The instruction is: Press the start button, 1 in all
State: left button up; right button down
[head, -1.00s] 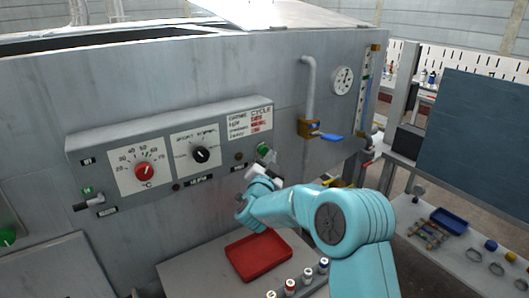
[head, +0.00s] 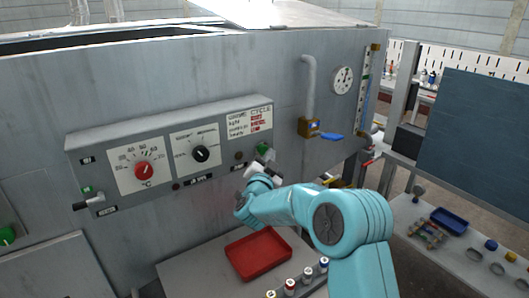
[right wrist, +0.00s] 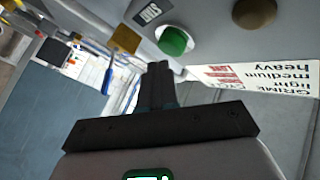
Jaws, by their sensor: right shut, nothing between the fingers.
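The start button is a green round button (head: 263,149) at the right end of the grey control panel (head: 100,146). In the right wrist view the green button (right wrist: 174,41) is beside a small label reading START. My right gripper (head: 271,158) is just below and right of the button in the head view. Its dark fingers (right wrist: 158,68) are shut and empty, with the tips a little below the button in the wrist view. I cannot tell whether they touch it. My left gripper is not in view.
A brown round button (right wrist: 254,13) is beside the green one. The panel has a red dial (head: 144,170), a black dial (head: 201,154) and a lever (head: 88,202). A blue-handled valve (head: 328,137) is to the right. A red tray (head: 233,257) lies below my arm.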

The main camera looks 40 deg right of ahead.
jog(key=shift+w, duration=0.7)
dwell(0.9)
jog(key=shift+s+f+b, duration=0.1)
jog(key=shift+s+b, duration=0.75)
jog(key=shift+s, duration=0.05)
jog(key=s+b, duration=0.2)
jog(key=s, duration=0.1)
jog(key=s+b, duration=0.1)
jog(key=s, duration=0.1)
jog(key=shift+a, duration=0.35)
